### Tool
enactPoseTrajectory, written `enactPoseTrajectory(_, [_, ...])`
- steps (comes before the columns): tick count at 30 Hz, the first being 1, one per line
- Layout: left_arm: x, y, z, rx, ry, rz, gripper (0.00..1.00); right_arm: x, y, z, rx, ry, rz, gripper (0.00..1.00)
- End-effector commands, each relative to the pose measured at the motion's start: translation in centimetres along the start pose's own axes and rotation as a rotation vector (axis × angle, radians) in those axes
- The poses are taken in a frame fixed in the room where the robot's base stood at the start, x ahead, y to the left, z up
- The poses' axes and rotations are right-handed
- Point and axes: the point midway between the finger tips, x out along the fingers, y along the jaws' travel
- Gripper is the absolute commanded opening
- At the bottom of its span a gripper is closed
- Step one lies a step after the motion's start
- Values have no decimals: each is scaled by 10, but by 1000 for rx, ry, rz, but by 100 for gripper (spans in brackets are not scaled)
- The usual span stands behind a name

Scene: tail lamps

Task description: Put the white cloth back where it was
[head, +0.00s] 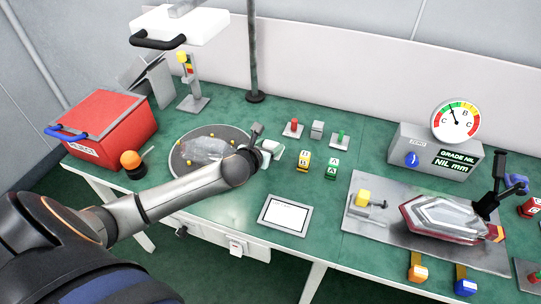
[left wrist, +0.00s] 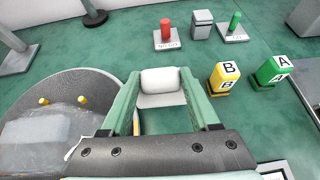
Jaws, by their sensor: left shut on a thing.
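My left gripper (head: 264,150) reaches in over the table just right of the round grey disc. It is shut on the white cloth (left wrist: 162,80), a small pale padded piece between the two green fingers in the left wrist view. The cloth also shows at the fingertips in the head view (head: 272,146). A flat pale piece shows just below the cloth in the wrist view. I cannot tell whether the cloth touches the table.
The round disc (head: 183,167) carries a clear lens and yellow pegs. Yellow B block (head: 304,161) and green A block (head: 331,169) stand right of the gripper, with red (head: 293,128) and green (head: 340,138) pegs behind. A white tablet (head: 286,215) lies in front.

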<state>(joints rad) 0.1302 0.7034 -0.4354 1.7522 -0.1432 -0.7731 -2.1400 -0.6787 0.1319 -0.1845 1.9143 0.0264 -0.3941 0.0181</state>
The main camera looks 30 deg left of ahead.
Motion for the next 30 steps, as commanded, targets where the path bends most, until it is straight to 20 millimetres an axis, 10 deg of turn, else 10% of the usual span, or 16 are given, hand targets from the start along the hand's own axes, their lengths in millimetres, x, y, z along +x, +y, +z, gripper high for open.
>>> enactPoseTrajectory(26, [37,1,-37,1,-1,0,9,8,0,9,1,0,0,0])
enactPoseTrajectory(27, [37,1,-37,1,-1,0,65,8,0,9,1,0,0,0])
enactPoseTrajectory(30, [36,1,-37,1,-1,0,76,8,0,9,1,0,0,0])
